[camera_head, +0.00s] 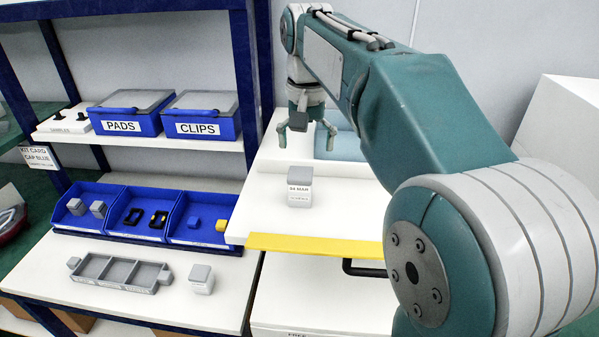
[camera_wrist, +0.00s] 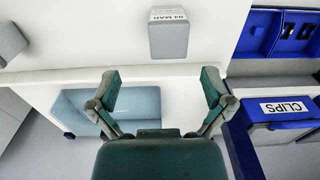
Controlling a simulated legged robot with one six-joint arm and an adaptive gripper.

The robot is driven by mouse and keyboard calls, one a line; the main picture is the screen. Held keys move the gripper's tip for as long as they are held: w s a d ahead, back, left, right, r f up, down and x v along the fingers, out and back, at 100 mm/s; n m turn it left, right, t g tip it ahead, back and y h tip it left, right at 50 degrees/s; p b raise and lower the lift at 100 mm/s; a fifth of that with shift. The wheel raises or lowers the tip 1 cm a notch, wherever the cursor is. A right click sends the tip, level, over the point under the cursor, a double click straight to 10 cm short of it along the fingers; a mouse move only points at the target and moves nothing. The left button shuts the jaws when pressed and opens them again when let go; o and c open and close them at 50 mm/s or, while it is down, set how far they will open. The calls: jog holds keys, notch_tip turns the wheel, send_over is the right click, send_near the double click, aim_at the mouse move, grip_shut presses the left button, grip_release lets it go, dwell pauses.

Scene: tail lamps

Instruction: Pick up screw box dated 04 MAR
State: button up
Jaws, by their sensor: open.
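The screw box dated 04 MAR (camera_head: 299,187) is a small grey-lidded box with a white label. It stands upright on the white table top near the yellow front edge. In the wrist view the box (camera_wrist: 168,38) lies ahead of the fingers, top centre, with part of its label showing. My gripper (camera_head: 308,128) is open and empty, above and behind the box in the head view. In the wrist view my gripper (camera_wrist: 160,82) has its two fingers spread wide, with a gap between them and the box.
A pale blue item (camera_head: 340,146) lies behind the box. At left, a shelf holds the blue PADS bin (camera_head: 121,125) and CLIPS bin (camera_head: 198,129). Below are blue trays (camera_head: 140,228), a grey divided tray (camera_head: 118,273) and another grey box (camera_head: 201,279).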

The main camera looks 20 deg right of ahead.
aim_at(300, 188)
jog(key=shift+w+d, duration=0.15)
jog(key=shift+w, duration=0.3)
jog(key=shift+w+f, duration=0.1)
jog(key=shift+f, duration=0.15)
jog(key=f, duration=0.2)
jog(key=a+f, duration=0.1)
jog(key=f, duration=0.1)
jog(key=shift+f, duration=0.35)
notch_tip(300, 188, down, 5)
jog(key=shift+f, duration=0.25)
jog(key=shift+a, duration=0.1)
jog(key=c, duration=1.1)
